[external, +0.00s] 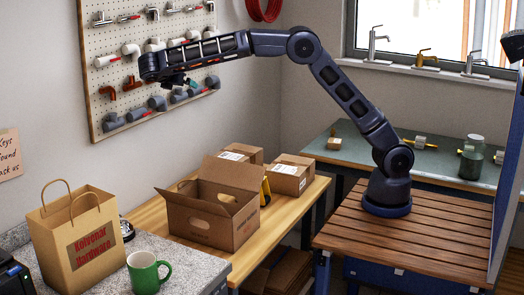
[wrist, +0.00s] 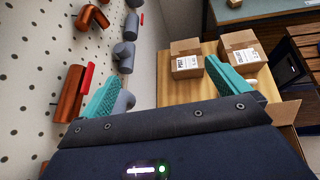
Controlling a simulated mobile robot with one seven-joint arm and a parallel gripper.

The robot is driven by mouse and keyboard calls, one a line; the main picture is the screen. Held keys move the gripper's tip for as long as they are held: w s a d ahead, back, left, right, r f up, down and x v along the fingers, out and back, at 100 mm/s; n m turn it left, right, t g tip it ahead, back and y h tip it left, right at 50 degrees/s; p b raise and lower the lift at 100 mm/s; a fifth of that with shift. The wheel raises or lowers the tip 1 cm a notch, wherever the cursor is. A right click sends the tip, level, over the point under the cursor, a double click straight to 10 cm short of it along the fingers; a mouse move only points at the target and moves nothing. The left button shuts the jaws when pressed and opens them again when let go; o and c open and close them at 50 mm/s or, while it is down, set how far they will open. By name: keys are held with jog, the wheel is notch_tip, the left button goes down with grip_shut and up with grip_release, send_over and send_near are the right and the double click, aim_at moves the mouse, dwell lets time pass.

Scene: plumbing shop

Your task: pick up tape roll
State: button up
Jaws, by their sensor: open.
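I cannot make out a tape roll for certain in either view. A yellow and black item (external: 265,191) stands behind the right side of the open cardboard box (external: 205,224), partly hidden by it; I cannot tell what it is. The box interior is mostly hidden by its walls and flaps. My gripper (wrist: 163,72) has its two teal fingers spread wide with nothing between them. In the external view my gripper (external: 178,81) is raised close to the pegboard, above and left of the box, far from the table top.
The pegboard (external: 112,70) holds several pipe fittings close to my gripper. Closed parcels (external: 290,178) sit behind the open box on the wooden table (external: 312,192). A paper bag (external: 60,240) and green mug (external: 146,274) stand on the front counter. A green bench (external: 378,157) is at the back.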

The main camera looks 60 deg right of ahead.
jog(key=w+a+f+n+h, duration=0.1)
jog(key=w+a+f, duration=0.15)
jog(key=a, duration=0.25)
jog(key=f, duration=2.6)
jog(key=s+f, duration=0.1)
jog(key=f, duration=1.2)
jog(key=shift+d+f, duration=0.2)
jog(key=shift+f, duration=0.2)
jog(key=shift+d+f, duration=0.1)
jog(key=shift+f, duration=0.15)
jog(key=shift+d+f, duration=0.1)
jog(key=shift+d, duration=0.15)
jog(key=x, duration=1)
jog(key=shift+w+d+r, duration=0.1)
jog(key=shift+w+r, duration=0.05)
jog(key=shift+r, duration=0.1)
jog(key=shift+c, duration=0.4)
